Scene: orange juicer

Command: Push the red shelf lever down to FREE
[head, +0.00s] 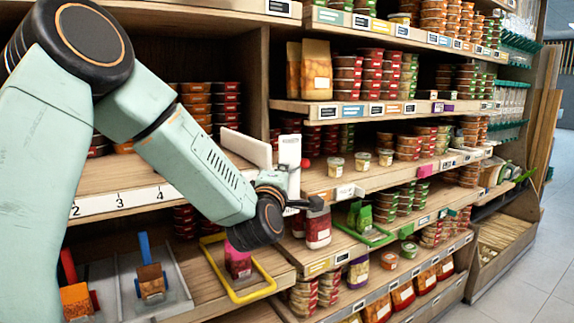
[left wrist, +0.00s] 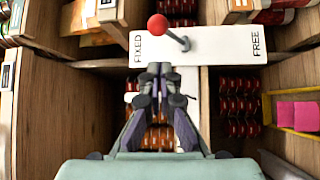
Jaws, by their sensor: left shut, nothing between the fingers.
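The red ball knob (left wrist: 157,24) of the shelf lever shows in the left wrist view. Its metal rod (left wrist: 177,39) leans from the pivot towards the FIXED end. The white label plate (left wrist: 222,45) reads FIXED at left and FREE at right. My right gripper is out of view.
The wooden shelf (head: 130,176) with a numbered strip lies behind my left arm. Stacked tubs and jars fill the shelves at right. Floor (head: 530,255) is clear at far right.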

